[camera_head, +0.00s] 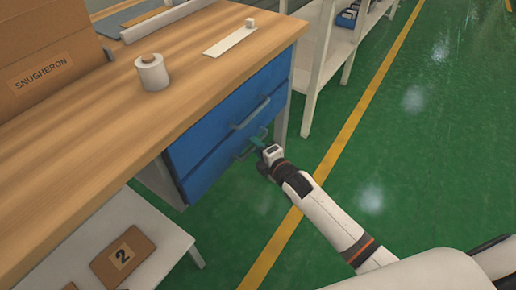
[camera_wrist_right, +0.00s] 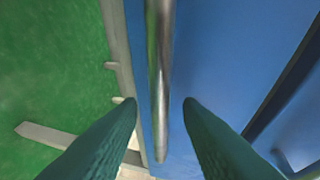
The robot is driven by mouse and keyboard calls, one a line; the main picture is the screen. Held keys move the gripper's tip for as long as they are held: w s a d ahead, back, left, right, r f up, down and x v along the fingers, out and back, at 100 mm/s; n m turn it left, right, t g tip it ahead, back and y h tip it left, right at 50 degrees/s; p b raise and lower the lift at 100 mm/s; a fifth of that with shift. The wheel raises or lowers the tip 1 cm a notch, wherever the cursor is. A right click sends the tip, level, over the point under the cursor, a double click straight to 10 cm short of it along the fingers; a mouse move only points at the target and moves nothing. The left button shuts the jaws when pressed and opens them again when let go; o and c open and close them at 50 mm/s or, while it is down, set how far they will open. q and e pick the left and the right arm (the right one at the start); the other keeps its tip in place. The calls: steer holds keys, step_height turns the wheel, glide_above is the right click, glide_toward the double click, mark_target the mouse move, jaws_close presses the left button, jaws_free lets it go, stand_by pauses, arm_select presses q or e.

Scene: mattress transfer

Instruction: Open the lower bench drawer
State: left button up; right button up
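The bench (camera_head: 110,120) has a wooden top and two blue drawers below it, both looking shut. The upper drawer (camera_head: 215,122) has a grey bar handle. The lower drawer (camera_head: 205,175) has a similar handle (camera_head: 243,152), partly hidden by my right gripper (camera_head: 257,142). In the right wrist view, the green fingers of my right gripper (camera_wrist_right: 160,105) are apart. A metal bar handle (camera_wrist_right: 158,70) runs between them in the picture, in front of a blue drawer face (camera_wrist_right: 225,60). I cannot tell whether the fingers touch it. My left gripper is not in view.
A cardboard box (camera_head: 45,50) and a roll of white tape (camera_head: 152,72) stand on the bench top. A low white table (camera_head: 150,215) holds a brown box marked 2 (camera_head: 122,255). A white shelf (camera_head: 325,45) stands behind. Green floor (camera_head: 400,150) lies clear on the right.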

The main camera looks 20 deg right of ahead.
jaws_close()
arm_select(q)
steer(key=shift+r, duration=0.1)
arm_select(e)
steer(key=shift+s, duration=0.1)
